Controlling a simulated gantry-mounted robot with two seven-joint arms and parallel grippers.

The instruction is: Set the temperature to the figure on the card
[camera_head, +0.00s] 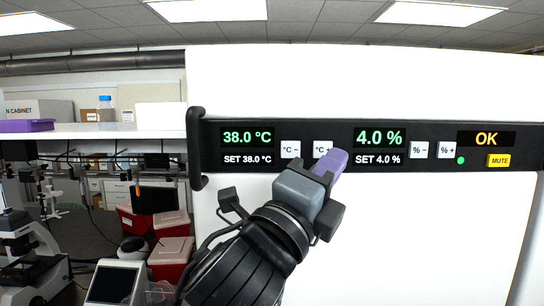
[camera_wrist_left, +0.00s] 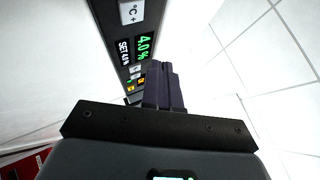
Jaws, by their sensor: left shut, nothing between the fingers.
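The control panel (camera_head: 230,178) runs across the white cabinet front. Its temperature display (camera_head: 247,137) reads 38.0 °C in green, with SET 38.0 °C below. To the right of it are the °C − button (camera_head: 291,150) and the °C + button (camera_head: 323,148). The °C + button also shows at the top of the left wrist view (camera_wrist_left: 131,12). My left gripper (camera_head: 338,160) is shut and empty, its purple fingers overlapping the lower right of the °C + button in the head view. I cannot tell if they touch the panel. I see no card with a figure.
The 4.0 % display (camera_head: 380,138), % − button (camera_head: 419,150), % + button (camera_head: 447,150) and yellow MUTE button (camera_head: 499,160) lie to the right. A black handle (camera_head: 195,148) sticks out at the panel's left end. A shelf (camera_head: 100,133) stands farther left.

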